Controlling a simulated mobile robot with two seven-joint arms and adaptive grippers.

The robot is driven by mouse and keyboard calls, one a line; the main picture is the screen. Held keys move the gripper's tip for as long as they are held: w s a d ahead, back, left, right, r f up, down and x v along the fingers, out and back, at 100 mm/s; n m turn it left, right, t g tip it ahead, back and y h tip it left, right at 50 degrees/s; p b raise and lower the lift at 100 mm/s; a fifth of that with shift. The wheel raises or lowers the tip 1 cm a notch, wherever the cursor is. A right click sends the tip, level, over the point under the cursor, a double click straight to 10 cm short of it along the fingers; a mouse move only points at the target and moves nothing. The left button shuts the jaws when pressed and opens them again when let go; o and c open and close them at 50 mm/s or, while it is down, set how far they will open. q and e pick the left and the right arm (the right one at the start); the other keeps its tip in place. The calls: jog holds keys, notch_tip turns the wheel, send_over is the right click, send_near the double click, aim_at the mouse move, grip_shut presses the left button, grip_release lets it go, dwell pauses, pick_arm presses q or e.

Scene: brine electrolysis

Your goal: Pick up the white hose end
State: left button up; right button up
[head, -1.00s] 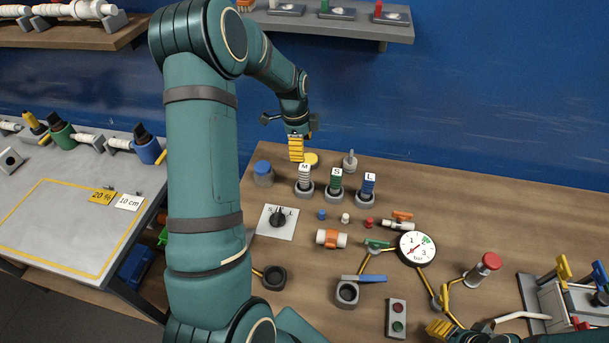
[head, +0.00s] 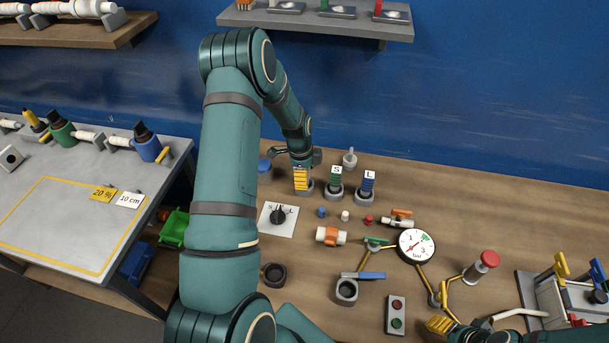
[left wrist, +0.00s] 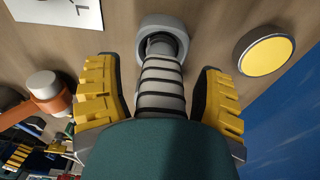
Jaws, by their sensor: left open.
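The white hose end (left wrist: 162,88), ribbed with dark rings, stands in a round grey holder (left wrist: 163,30) in the left wrist view. My left gripper (head: 301,180) is open around it, with one yellow finger on each side and a gap to each. In the head view the gripper hides the white hose end. The green hose end (head: 336,180), marked S, and the blue hose end (head: 367,184), marked L, stand in holders to its right. My right gripper (head: 440,325) is at the bottom right; its opening is unclear.
A selector plate (head: 279,218), an orange-and-white fitting (head: 330,236) and a pressure gauge (head: 416,245) are nearer me. The blue wall (head: 480,90) and a shelf (head: 315,20) are behind.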

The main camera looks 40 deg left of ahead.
pick_arm(q)
grip_shut()
jog(key=shift+r, duration=0.15)
